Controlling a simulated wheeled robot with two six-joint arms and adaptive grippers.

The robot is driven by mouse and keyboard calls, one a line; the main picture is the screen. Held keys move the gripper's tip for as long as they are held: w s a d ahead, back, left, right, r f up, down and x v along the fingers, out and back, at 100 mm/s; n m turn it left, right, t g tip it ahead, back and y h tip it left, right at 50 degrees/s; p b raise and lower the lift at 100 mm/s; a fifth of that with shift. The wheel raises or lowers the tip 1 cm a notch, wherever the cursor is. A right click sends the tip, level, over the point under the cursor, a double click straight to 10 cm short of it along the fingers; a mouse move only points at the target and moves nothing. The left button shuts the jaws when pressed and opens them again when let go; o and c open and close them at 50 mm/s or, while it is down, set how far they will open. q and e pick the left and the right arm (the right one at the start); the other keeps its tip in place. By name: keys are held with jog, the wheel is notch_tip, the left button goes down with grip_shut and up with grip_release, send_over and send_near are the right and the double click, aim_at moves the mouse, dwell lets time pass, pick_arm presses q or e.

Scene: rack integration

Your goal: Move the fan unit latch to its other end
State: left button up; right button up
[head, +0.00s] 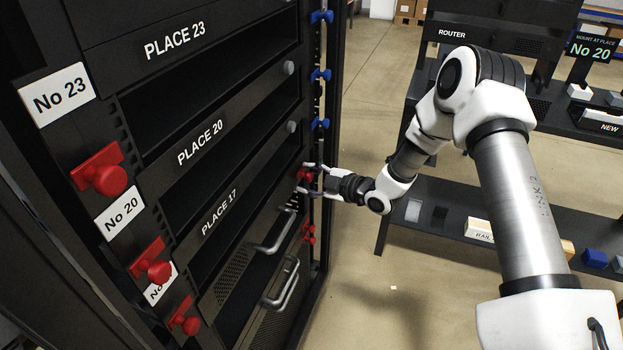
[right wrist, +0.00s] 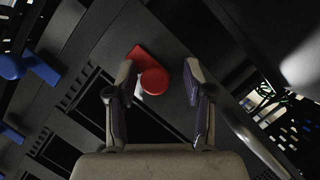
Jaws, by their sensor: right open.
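A red latch with a round knob (right wrist: 153,80) sits between the two fingers of my right gripper (right wrist: 159,85) in the right wrist view. The fingers stand apart on either side of it, and I cannot tell whether they touch it. In the head view this red latch (head: 305,174) is on the rack's right post, partly covered by my right gripper (head: 307,180). No label in view names the fan unit. Units with metal handles (head: 276,232) and perforated fronts sit low in the rack. My left gripper is not in view.
Blue latches (head: 320,75) line the right post above. Another red latch (head: 309,233) is below on that post, and large red latches (head: 103,175) are on the left post. Shelves (head: 440,205) stand at the right, with open floor between.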

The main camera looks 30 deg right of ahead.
jog(key=shift+s+d, duration=0.25)
jog(key=v, duration=1.1)
jog(key=shift+s+a, duration=0.2)
jog(key=shift+r, duration=0.1)
